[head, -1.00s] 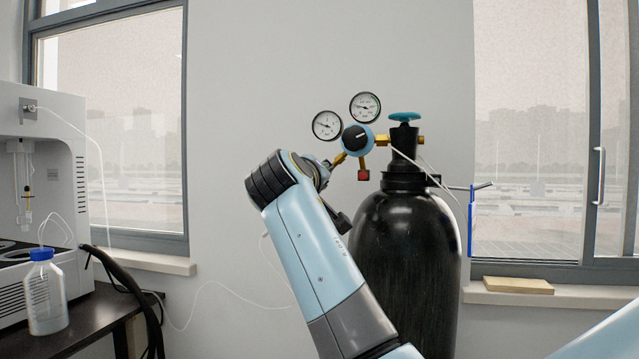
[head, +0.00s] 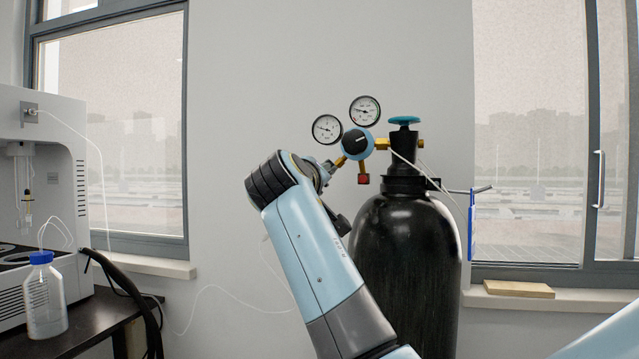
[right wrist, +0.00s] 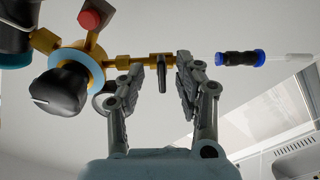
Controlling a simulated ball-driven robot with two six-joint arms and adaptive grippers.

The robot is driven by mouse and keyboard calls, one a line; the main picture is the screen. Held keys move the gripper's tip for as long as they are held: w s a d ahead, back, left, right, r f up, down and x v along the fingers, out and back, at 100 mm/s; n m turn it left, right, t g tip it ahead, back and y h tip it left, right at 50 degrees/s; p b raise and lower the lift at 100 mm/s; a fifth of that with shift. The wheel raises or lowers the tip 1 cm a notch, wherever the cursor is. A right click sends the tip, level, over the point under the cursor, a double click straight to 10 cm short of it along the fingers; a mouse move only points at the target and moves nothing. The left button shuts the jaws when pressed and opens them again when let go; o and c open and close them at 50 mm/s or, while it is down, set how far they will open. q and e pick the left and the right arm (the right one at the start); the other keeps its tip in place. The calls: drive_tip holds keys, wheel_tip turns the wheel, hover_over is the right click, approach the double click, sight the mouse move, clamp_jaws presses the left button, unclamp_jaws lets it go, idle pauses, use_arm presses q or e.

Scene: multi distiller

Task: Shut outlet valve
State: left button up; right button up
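The outlet valve (right wrist: 162,66) is a small black handle on a brass stem, to the right of the regulator in the right wrist view. My right gripper (right wrist: 163,80) is open, with one finger on each side of the handle and gaps visible on both sides. The regulator (head: 357,144) has a blue body, black knob, red-ended fitting and two round gauges. It also shows in the right wrist view (right wrist: 66,87). It is attached to a black gas cylinder (head: 408,270). In the head view my right wrist hides the outlet valve and most of the gripper. My left gripper is not in view.
A teal cylinder-top handwheel (head: 404,121) sits right of the gauges. A black-and-blue hose connector (right wrist: 240,58) lies right of the gripper. A bench (head: 85,332) with an instrument (head: 40,130) and a blue-capped bottle (head: 44,300) stands at left.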

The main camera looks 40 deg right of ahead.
sight(323, 132)
wheel_tip(323, 132, up, 9)
drive_tip(key=shift+s+r, duration=0.1)
drive_tip(key=shift+r, duration=0.05)
drive_tip(key=shift+s+r, duration=0.15)
drive_tip(key=shift+r, duration=0.1)
drive_tip(key=shift+w+f, duration=0.2)
drive_tip(key=shift+w, duration=0.1)
drive_tip(key=shift+s, duration=0.1)
drive_tip(key=shift+f, duration=0.1)
